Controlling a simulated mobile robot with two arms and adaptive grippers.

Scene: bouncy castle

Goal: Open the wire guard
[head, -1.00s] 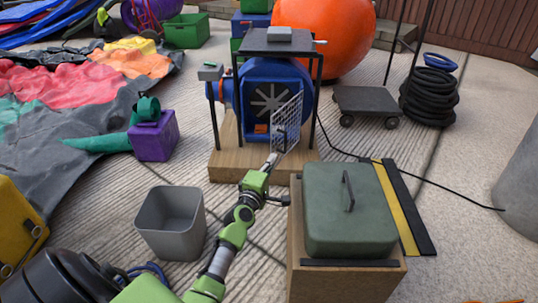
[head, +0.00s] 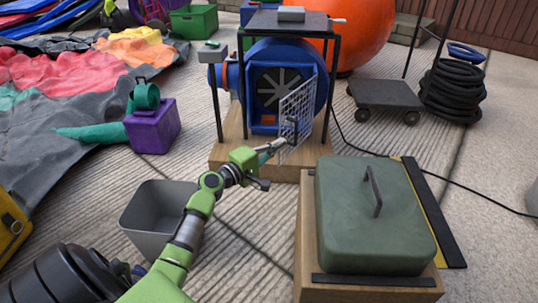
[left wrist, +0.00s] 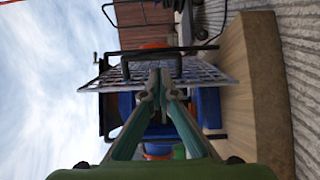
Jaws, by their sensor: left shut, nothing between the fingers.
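The wire guard (head: 297,112) is a pale grid panel on the front of the blue blower (head: 262,75). It stands swung out at an angle, and the dark fan opening (head: 279,88) shows to its left. My left gripper (head: 284,143) is shut and empty, with its tips at the lower part of the guard. In the left wrist view the guard (left wrist: 205,72) is seen nearly edge-on across the fingers. The shut fingertips (left wrist: 160,82) are close to its black handle (left wrist: 125,66); I cannot tell whether they touch. My right gripper is not in view.
A green lidded box (head: 350,235) on a wooden block stands to the right of my left arm. A grey bin (head: 150,222) stands to its left. The blower rests on a wooden base (head: 225,158) under a black frame. A cable crosses the ground at right.

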